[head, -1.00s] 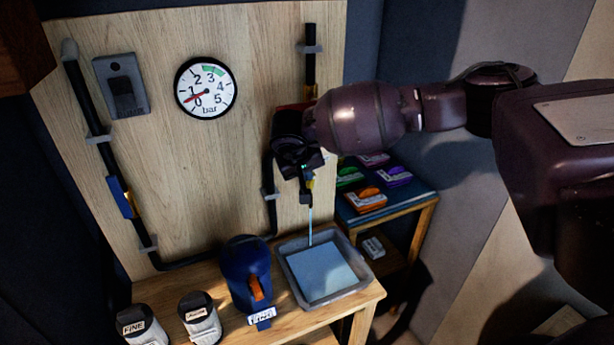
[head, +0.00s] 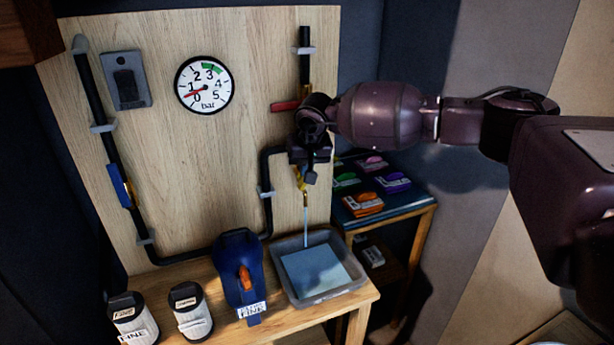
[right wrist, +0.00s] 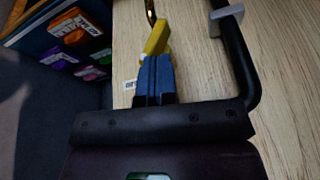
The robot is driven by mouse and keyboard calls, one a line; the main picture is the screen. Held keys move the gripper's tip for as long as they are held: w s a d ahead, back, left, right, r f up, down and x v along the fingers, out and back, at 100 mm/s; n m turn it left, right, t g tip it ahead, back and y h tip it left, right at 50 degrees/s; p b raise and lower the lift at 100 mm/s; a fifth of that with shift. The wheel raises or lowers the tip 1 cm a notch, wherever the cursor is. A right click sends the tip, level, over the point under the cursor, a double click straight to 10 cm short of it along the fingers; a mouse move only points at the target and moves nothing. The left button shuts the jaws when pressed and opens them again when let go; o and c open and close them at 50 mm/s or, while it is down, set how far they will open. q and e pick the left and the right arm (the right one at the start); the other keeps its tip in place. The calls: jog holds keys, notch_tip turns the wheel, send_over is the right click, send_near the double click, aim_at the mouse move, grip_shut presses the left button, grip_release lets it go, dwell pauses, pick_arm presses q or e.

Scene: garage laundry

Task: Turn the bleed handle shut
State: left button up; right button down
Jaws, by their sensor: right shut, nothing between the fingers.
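The bleed handle (head: 300,181) is a small yellow lever on the brass fitting at the lower right of the wooden board. A thin stream of water (head: 305,225) falls below it into the grey tray (head: 364,285). My right gripper (head: 309,178) is shut and empty, right beside the handle, and covers part of the fitting. In the right wrist view my blue fingers (right wrist: 154,78) are pressed together, with the yellow handle (right wrist: 157,36) just beyond their tips. I cannot tell whether they touch. My left gripper is not in view.
A pressure gauge (head: 204,86) reads below 1 bar. A red handle (head: 285,105) sits above my gripper. A blue unit with an orange lever (head: 240,272) and two canisters (head: 192,311) stand on the bench. A shelf (head: 420,196) with coloured packs stands to the right.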

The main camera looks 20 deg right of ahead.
jog(key=shift+d+f+y, duration=0.3)
jog(key=shift+d+y, duration=0.1)
jog(key=shift+y, duration=0.1)
jog(key=shift+d+f+m+y+b, duration=0.1)
jog(key=shift+d+m+y+b, duration=0.15)
jog(key=shift+y+b, duration=0.2)
jog(key=shift+d+f+y+b, duration=0.1)
jog(key=shift+d+y+b, duration=0.05)
jog(key=shift+y+b, duration=0.3)
jog(key=shift+d+f+m+y+b, duration=0.25)
jog(key=shift+y+b, duration=0.5)
jog(key=shift+y, duration=0.05)
pick_arm(q)
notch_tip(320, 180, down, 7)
jog(key=b, duration=0.5)
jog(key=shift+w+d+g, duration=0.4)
pick_arm(e)
jog(key=y, duration=0.1)
jog(key=d+y, duration=0.1)
jog(key=y, duration=0.2)
jog(key=shift+d+f+m+t, duration=0.15)
jog(key=shift+d+m+t, duration=0.15)
jog(key=shift+m+t, duration=0.1)
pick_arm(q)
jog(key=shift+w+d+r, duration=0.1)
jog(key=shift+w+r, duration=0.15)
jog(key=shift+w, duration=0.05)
